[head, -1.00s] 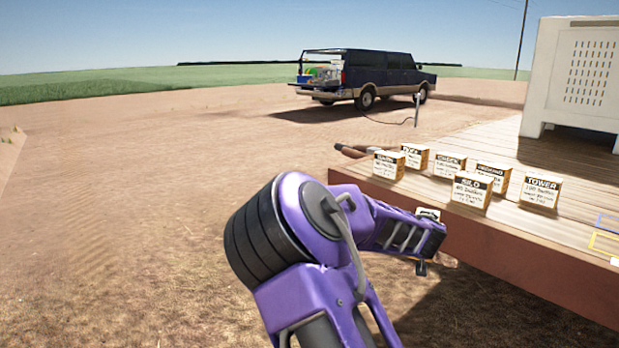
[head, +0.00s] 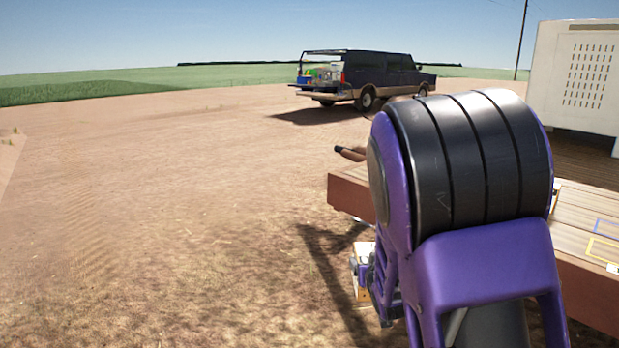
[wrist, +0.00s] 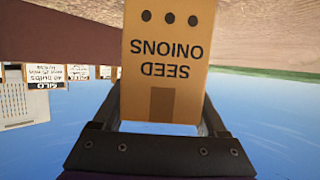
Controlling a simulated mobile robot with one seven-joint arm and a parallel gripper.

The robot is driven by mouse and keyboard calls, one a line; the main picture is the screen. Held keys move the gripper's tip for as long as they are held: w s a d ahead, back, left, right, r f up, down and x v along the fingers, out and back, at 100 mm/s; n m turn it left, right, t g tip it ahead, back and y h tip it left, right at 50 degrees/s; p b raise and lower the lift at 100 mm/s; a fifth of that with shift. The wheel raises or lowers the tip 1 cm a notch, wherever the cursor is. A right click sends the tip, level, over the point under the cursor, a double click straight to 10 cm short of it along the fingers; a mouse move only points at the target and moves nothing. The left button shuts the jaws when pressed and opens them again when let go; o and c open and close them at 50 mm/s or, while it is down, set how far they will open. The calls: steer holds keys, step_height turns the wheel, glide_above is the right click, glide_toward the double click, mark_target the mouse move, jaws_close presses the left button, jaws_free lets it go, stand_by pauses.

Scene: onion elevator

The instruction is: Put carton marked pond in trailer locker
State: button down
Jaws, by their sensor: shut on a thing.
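My gripper (wrist: 162,122) is shut on a brown carton (wrist: 168,62) in the wrist view. The carton's visible face reads "SEED ONIONS", upside down in this view, with several dark dots; no face with the word pond shows. In the head view the held carton (head: 361,272) is partly hidden behind my arm, low beside the trailer's left end. The wooden-decked trailer (head: 347,192) stands at the right. A pale cabinet with a perforated panel (head: 590,75) stands on its deck; I cannot tell whether it is the locker.
In the wrist view several cartons stand on the trailer, one marked SILO (wrist: 46,79); my arm hides them in the head view. Yellow (head: 606,250) and blue outlines mark the deck. A dark vehicle (head: 385,75) with an open back stands beyond. The dirt ground at left is clear.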

steer(key=s+f, duration=0.5)
steer(key=f, duration=0.5)
steer(key=shift+s+d+f, duration=0.2)
steer(key=shift+s+f, duration=0.1)
steer(key=shift+s, duration=0.1)
